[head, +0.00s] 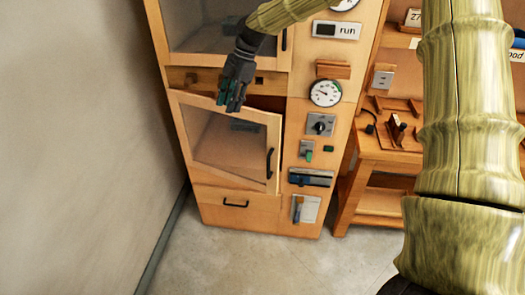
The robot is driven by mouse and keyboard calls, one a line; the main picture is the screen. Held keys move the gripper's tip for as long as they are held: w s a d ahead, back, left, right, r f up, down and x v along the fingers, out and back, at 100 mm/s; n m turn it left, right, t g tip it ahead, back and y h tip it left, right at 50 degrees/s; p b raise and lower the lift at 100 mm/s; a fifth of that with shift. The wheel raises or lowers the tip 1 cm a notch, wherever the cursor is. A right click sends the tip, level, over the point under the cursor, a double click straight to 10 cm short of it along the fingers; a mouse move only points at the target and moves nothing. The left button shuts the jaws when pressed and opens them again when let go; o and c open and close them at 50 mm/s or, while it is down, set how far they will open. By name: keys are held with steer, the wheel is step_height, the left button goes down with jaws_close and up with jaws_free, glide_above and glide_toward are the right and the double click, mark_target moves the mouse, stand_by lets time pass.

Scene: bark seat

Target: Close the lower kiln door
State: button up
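The lower kiln door (274,150) is a wooden frame with a glass pane and a dark handle (269,163) on its right side. It stands ajar, its top and right edges out from the wooden kiln cabinet (258,214), with a dark gap above it. My gripper (231,108) hangs from my bamboo-textured arm at the door's top edge, overlapping it in the picture. I cannot tell whether it touches the door. Its fingers point down and appear empty, but their opening is unclear.
The upper door (205,52) is above. A control panel with a gauge (325,93) and switches lies right of the door. A drawer (235,203) is below. A wooden bench (375,200) stands to the right, a wall (70,140) to the left. The floor in front is clear.

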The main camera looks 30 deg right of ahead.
steer(key=w+a+f+m+t+h+b, duration=0.1)
steer(key=w+a+f+m+t+b, duration=0.3)
steer(key=f+m, duration=0.6)
steer(key=w+a+f+m+t+h+b, duration=0.2)
steer(key=w+a+f+m+t, duration=0.45)
steer(key=f, duration=0.45)
steer(key=s+d+f+m+h+b, duration=0.3)
steer(key=s+d+f+m+h, duration=0.4)
steer(key=f+m, duration=0.25)
steer(key=s+d+r+m+g+h+b, duration=0.1)
steer(key=s+d+m+h, duration=0.3)
steer(key=s, duration=0.3)
steer(key=s+d+m+g+h+b, duration=0.1)
steer(key=s+m+h, duration=0.3)
steer(key=s+h, duration=0.3)
steer(key=p, duration=0.2)
glide_above(268, 178)
steer(key=shift+w+d, duration=0.2)
steer(key=shift+w, duration=0.1)
